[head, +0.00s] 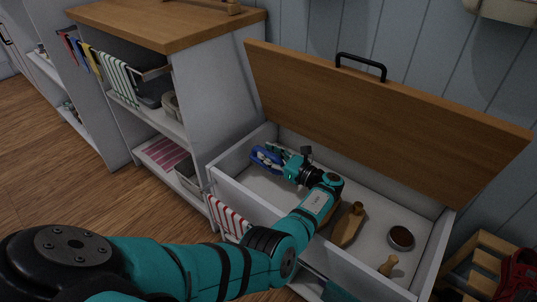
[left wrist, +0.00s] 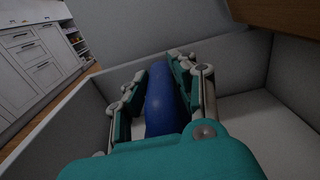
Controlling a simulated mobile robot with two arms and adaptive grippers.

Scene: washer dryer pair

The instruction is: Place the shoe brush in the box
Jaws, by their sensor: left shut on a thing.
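The box (head: 227,184) is a white chest with its wooden lid (head: 390,97) raised. My left gripper (head: 273,160) reaches into the left end of the box and is shut on a blue object, which I take for the shoe brush (head: 262,153). In the left wrist view the blue brush (left wrist: 160,100) sits between the two fingers of the gripper (left wrist: 165,92), with the box walls around. The fingers hide part of it. I cannot tell whether it touches the box floor. My right gripper is not in view.
In the box lie a brown wooden item (head: 348,226), a round dark tin (head: 400,238) and a small wooden-handled item (head: 388,265). A shelf unit (head: 165,30) stands to the left. A slatted wooden rack (head: 482,262) with red shoes (head: 517,275) is at right.

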